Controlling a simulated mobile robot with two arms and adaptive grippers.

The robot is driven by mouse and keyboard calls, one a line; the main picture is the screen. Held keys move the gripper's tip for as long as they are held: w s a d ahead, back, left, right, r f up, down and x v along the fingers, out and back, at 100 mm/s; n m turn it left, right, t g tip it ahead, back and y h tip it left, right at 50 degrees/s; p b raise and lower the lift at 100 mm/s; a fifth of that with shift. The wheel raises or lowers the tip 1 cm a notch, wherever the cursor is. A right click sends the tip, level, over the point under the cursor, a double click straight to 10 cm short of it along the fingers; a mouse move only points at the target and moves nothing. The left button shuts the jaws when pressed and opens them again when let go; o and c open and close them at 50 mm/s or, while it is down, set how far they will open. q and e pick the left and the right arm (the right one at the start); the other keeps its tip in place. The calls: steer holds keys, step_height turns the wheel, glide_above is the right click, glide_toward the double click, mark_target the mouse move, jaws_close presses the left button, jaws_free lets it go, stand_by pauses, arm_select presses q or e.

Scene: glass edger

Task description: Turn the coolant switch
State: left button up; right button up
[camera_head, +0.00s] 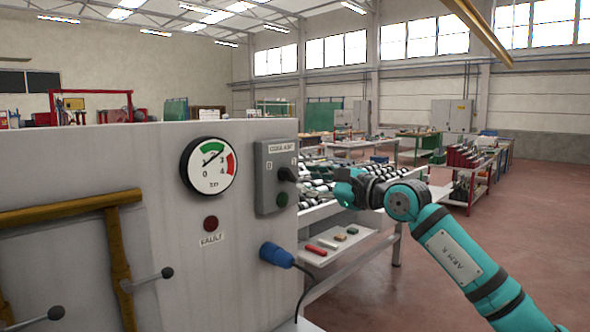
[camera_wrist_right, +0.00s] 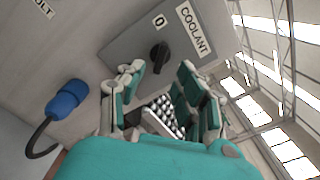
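The coolant switch is a black knob (camera_head: 287,173) on a grey box (camera_head: 269,190) labelled COOLANT, at the right end of the grey machine panel. The knob also shows in the right wrist view (camera_wrist_right: 159,58), near a "0" mark; its exact setting is hard to tell. My right gripper (camera_head: 342,188) is to the right of the box, apart from the knob. In the right wrist view its teal-padded fingers (camera_wrist_right: 160,72) are spread open and empty, with the knob seen beyond the gap between them. My left gripper is not in view.
The panel carries a pressure gauge (camera_head: 208,166), a red fault lamp (camera_head: 211,223), and a blue plug (camera_head: 275,255) with a hanging cable below the box. Yellow pipes (camera_head: 70,210) and levers stand out at the left. A bench shelf (camera_head: 335,245) with small items lies behind.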

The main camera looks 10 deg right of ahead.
mark_target(293, 176)
steer(key=p+x, duration=0.1)
steer(key=x, duration=0.4)
steer(key=shift+w+a, duration=0.1)
jaws_close()
